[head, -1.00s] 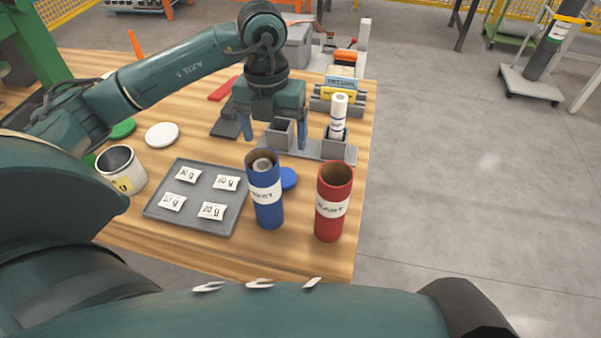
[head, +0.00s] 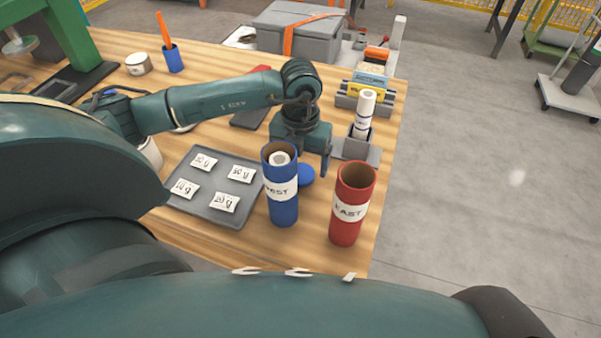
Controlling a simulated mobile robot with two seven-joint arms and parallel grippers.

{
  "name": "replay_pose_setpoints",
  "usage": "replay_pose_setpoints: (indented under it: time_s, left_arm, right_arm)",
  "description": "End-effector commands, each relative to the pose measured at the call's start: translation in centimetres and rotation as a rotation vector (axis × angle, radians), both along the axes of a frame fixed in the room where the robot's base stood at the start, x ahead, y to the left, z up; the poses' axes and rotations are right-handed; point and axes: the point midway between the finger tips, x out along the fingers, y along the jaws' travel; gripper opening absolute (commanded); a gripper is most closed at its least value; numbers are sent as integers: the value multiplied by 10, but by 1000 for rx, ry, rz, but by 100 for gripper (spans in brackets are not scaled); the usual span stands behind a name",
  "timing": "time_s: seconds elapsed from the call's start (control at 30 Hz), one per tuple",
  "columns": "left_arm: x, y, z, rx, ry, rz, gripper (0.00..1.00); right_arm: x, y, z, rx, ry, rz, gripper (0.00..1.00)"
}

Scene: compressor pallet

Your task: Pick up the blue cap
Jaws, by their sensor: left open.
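The blue cap (head: 307,175) lies on the wooden table just right of and behind the blue tube labelled WEST (head: 284,207), which partly hides it. A white roll stands inside that tube. My left gripper (head: 302,160) is open, pointing down just behind and above the cap. Its right finger shows to the right of the cap; its other finger is mostly hidden behind the blue tube. I cannot tell whether it touches the cap. My right gripper is not in view.
A red tube labelled EAST (head: 347,220) stands to the right near the table edge. A grey tray (head: 214,209) with labelled packets lies left. Behind the gripper, a white roll (head: 364,108) stands in a grey holder (head: 358,146). A grey case (head: 298,30) is at the back.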

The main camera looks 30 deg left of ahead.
Motion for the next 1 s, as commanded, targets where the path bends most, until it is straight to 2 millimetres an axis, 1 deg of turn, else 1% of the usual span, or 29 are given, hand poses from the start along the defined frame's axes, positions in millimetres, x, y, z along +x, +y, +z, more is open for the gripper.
replay_pose_setpoints:
  time_s: [0.03,0.1,0.2,0.3,0.47,1.0]
  left_arm:
    - [0,0,-7,0,4,0,83]
    - [0,0,-19,0,4,1,83]
    - [0,0,-28,-1,1,1,83]
    - [0,0,-31,-1,0,0,83]
    - [0,0,-31,-1,0,0,83]
    - [1,0,-31,0,0,0,40]
  right_arm:
    - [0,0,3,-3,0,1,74]
    - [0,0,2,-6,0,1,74]
    - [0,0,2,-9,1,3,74]
    - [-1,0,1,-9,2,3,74]
    - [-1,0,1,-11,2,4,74]
    - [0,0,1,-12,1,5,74]
